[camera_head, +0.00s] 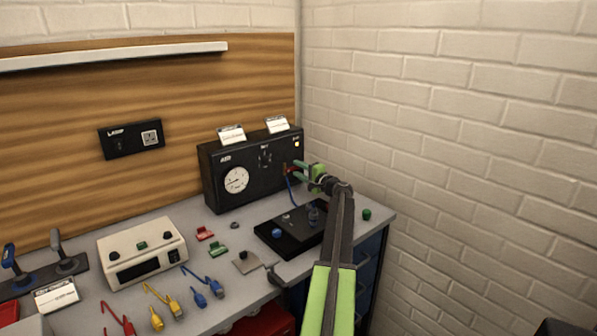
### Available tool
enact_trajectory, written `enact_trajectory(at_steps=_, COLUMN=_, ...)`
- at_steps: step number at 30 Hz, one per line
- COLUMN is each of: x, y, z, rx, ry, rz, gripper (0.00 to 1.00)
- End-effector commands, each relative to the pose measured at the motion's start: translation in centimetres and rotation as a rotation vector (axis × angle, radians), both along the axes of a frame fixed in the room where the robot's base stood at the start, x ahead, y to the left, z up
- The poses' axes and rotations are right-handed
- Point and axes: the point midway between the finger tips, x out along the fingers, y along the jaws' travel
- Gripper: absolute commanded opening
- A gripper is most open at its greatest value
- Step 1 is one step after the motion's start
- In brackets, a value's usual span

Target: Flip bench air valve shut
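A black air panel (213,183) stands at the back right of the bench, with a round white gauge (236,180), a dark knob (265,158) and a small lit lamp (297,144). A small red part (291,170), which looks like the valve lever, sits low at the panel's right end, with a blue hose (291,190) below it. My gripper (299,172) is at this red part, its two green fingers apart, one above the other. Whether the fingers touch the lever is too small to tell. The lever's exact angle is unclear.
A black board (268,238) with a blue knob lies below my arm. A white meter box (142,252), red and green clips (205,233) and coloured leads (165,300) lie to the left. A brick wall (430,130) is close on the right.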

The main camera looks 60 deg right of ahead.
Motion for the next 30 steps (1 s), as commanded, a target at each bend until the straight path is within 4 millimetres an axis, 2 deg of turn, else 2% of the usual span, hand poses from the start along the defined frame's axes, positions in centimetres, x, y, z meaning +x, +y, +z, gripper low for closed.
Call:
enact_trajectory(at_steps=4, x=0.0, y=0.0, z=0.0, rx=-0.001, ry=0.001, rz=0.000, gripper=0.35)
enact_trajectory(at_steps=7, x=0.0, y=0.0, z=0.9, rx=-0.001, ry=0.001, rz=0.000, gripper=0.35)
enact_trajectory(at_steps=13, x=0.2, y=0.0, z=5.2, rx=0.000, ry=0.000, rz=0.000, gripper=0.35)
enact_trajectory(at_steps=24, x=-8.6, y=-0.5, z=9.9, rx=0.000, ry=0.000, rz=-0.002, gripper=0.35)
enact_trajectory(at_steps=30, x=-11.2, y=-0.7, z=11.0, rx=0.000, ry=0.000, rz=-0.001, gripper=0.35)
